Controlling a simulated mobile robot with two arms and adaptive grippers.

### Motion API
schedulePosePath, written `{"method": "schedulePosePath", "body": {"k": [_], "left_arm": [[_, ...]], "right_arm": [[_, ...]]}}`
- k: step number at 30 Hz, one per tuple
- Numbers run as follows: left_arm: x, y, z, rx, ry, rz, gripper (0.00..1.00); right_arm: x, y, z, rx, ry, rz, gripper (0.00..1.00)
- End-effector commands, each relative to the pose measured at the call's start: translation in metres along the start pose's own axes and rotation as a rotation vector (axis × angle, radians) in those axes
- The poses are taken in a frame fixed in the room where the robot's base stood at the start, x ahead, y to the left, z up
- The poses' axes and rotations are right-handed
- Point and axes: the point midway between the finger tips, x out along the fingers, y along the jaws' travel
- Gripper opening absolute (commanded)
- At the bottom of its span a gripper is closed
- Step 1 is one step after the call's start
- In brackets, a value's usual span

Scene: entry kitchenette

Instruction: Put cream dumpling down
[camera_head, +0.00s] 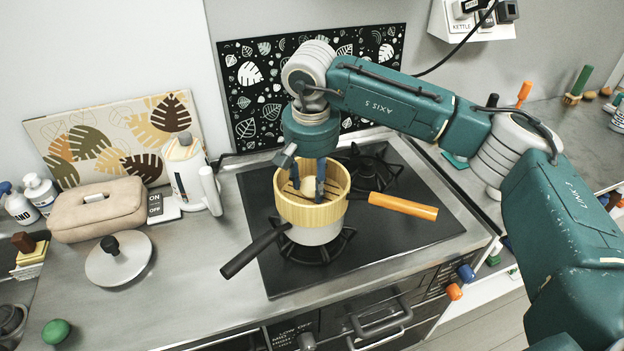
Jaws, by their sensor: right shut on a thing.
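The cream dumpling (308,187) is a small pale lump low inside the round yellow steamer basket (312,214). My right gripper (308,181) points down into the basket from above and is shut on the dumpling. The basket's front wall and the fingers hide part of the dumpling, so I cannot tell whether it touches the basket floor. The basket sits on a white pot (315,236) on the front burner. My left gripper is not in view.
A black handle (252,251) sticks out toward the lower left and an orange handle (403,206) lies to the right. A white kettle (188,178), a beige case (98,209) and a round lid (119,262) stand left of the stove (400,240). The front left counter is partly clear.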

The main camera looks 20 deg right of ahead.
Motion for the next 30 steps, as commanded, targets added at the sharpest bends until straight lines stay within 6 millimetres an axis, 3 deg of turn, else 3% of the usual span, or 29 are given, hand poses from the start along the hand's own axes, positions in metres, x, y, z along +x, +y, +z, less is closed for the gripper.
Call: {"method": "schedulePosePath", "body": {"k": [1,2,4,13,18,20,30], "left_arm": [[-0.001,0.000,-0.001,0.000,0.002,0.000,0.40],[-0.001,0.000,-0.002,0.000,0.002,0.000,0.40],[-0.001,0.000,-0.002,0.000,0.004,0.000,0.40],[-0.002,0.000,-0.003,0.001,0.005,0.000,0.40],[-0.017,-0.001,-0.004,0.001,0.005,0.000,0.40],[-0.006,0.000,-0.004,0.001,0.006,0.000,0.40],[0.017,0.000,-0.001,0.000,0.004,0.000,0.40]], "right_arm": [[-0.001,0.000,0.000,0.000,0.001,-0.001,0.15],[-0.001,0.000,0.000,0.000,0.000,0.000,0.45],[-0.001,0.000,0.000,0.000,0.000,0.000,0.59],[-0.002,0.000,-0.001,0.000,0.000,0.000,0.60],[-0.018,0.000,-0.003,0.000,0.000,-0.001,0.60],[-0.021,-0.001,-0.003,0.000,0.004,-0.003,0.60],[-0.098,-0.001,-0.003,0.000,0.005,-0.003,0.60]]}}
